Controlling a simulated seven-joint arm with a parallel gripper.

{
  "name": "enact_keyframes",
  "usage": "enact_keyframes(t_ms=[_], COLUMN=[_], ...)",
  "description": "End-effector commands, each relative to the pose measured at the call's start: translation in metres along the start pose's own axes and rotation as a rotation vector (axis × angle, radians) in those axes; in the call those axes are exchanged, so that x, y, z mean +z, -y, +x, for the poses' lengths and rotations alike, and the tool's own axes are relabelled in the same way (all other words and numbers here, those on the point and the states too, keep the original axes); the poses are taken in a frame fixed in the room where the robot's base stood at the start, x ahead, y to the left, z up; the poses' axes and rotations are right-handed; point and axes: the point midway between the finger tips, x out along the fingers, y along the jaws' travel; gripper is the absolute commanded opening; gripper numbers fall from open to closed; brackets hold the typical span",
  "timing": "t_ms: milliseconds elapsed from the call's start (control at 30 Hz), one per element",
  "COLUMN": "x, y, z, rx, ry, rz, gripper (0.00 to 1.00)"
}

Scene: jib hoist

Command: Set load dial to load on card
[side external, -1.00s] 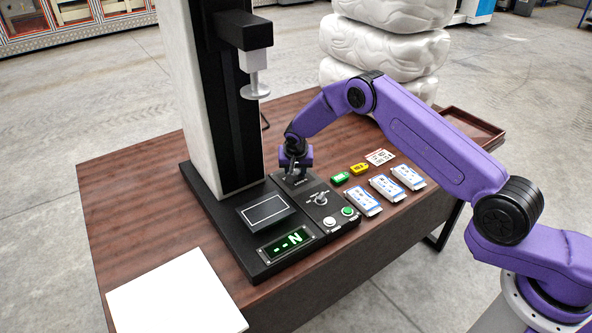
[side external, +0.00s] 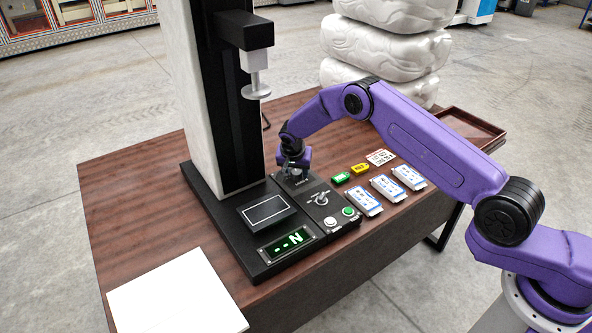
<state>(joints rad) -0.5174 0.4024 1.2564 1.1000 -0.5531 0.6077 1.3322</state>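My gripper (side external: 293,170) points down over the back part of the black control panel (side external: 301,182), at a spot where a dial would be hidden under it. Its fingertips are small and dark here, so I cannot tell whether they are open or shut on anything. A grey knob (side external: 321,199) with small marks around it stands uncovered nearer the front of the panel. A white printed card (side external: 380,157) with red and black print lies flat on the table to the right. Its text is too small to read.
The tester's display (side external: 286,243) shows "--N". A white button (side external: 330,222) and a green button (side external: 348,211) sit at the panel's front. Green and yellow tags (side external: 359,169) and several blue-white packs (side external: 384,188) lie to the right. A white sheet (side external: 176,297) lies front left.

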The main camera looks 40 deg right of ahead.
Motion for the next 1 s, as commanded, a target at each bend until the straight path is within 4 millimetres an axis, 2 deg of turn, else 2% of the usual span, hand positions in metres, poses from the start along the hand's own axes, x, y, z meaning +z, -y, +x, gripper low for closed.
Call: enact_keyframes(t_ms=[300, 467, 667, 1000], x=[0.000, -0.001, -0.001, -0.001], y=[0.000, 0.001, 0.001, 0.001], z=[-0.001, -0.010, -0.042, -0.109], rx=[-0.001, -0.002, -0.004, -0.005], ry=[0.000, -0.001, -0.003, -0.002], rz=[-0.001, -0.001, -0.001, 0.000], gripper=[0.62, 0.62, 0.62, 0.62])
